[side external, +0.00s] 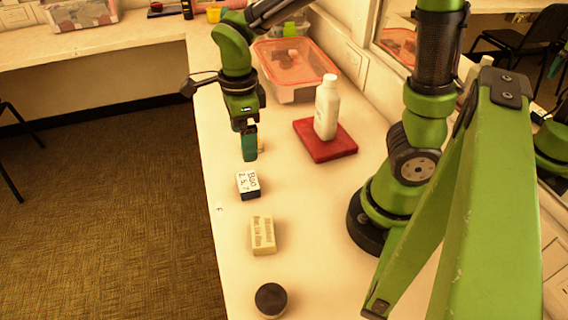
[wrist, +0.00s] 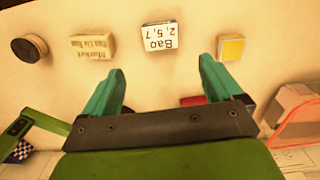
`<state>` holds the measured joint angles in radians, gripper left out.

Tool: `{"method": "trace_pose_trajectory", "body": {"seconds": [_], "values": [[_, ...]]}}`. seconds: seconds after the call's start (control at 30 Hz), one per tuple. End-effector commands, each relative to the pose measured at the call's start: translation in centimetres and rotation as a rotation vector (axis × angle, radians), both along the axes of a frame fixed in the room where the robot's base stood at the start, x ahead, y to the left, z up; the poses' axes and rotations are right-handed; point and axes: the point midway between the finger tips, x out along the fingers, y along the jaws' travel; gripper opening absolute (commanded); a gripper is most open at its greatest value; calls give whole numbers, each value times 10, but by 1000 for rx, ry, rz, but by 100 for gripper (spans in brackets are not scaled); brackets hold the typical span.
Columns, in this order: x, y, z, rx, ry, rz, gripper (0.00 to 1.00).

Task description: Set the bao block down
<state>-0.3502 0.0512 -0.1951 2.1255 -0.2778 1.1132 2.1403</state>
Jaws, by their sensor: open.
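The bao block (side external: 247,185) is a small white-topped block with a dark lower side and black lettering "Bao 2, 5, 7". It rests on the white counter near its left edge. In the wrist view the bao block (wrist: 159,38) shows at the top middle, upside down, ahead of the gap between the fingertips. My gripper (side external: 250,148) has teal fingers and points down, just beyond the block in the side view. In the wrist view my gripper (wrist: 162,75) is open, with nothing between its fingers and clear of the block.
A cream lettered block (side external: 263,236) and a black round object (side external: 270,300) stand nearer the camera. A yellow-topped block (wrist: 231,47) is on the bao block's other side. A white bottle (side external: 327,108) stands on a red pad (side external: 318,150). A lidded clear container (side external: 300,92) is behind.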

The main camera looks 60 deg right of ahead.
Motion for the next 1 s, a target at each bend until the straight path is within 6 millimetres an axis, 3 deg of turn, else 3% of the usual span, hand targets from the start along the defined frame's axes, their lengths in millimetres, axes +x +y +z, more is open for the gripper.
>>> {"method": "trace_pose_trajectory", "body": {"seconds": [0.17,0.33,0.6,0.8,1.0], "values": [[-12,-5,29,47,-123,330,93],[-32,-11,60,8,-315,820,93],[-63,-17,94,-284,-548,1526,93],[-75,-19,103,-475,-585,1804,93],[-77,-20,104,-515,-585,1863,93]]}}
